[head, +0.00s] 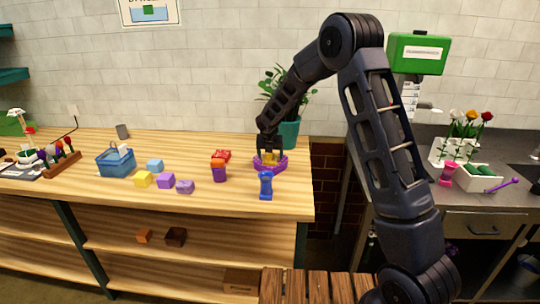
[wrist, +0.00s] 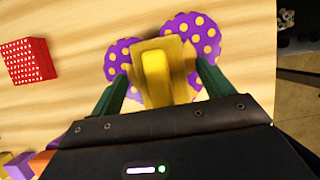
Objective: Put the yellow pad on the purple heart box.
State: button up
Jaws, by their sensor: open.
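The purple heart box (wrist: 206,38) with yellow dots lies on the wooden table in the wrist view. It also shows in the head view (head: 278,168) near the table's right end. The yellow pad (wrist: 158,75) covers the middle of the heart box and appears to rest on it; the head view shows yellow (head: 271,156) at the box's top. My gripper (wrist: 162,72) is open, with one green finger on each side of the pad and the fingertips close to its sides. The pad hides part of the box beneath it.
A red dotted box (wrist: 27,62) lies to the left; a purple and orange item (head: 219,174) and a blue item (head: 266,186) stand nearby. A potted plant (head: 289,130) is behind. Several small blocks and a blue basket (head: 116,163) are farther left.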

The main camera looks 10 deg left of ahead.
jog(key=v, duration=1.2)
jog(key=s+d+r+m, duration=0.5)
jog(key=d+m, duration=0.1)
jog(key=d, duration=0.3)
jog(key=s+d+r+m, duration=0.4)
jog(key=d+m, duration=0.2)
jog(key=d, duration=0.2)
jog(key=s+d+r+m, duration=0.5)
jog(key=d+m, duration=0.1)
jog(key=d, duration=0.3)
jog(key=s+d+m, duration=0.6)
jog(key=s+m, duration=0.3)
jog(key=s, duration=0.2)
jog(key=s+d+f+m, duration=0.1)
jog(key=s+d+m, duration=0.5)
jog(key=s+m, duration=0.3)
jog(key=s, duration=0.3)
jog(key=shift+d+f, duration=0.25)
jog(key=shift+f, duration=0.05)
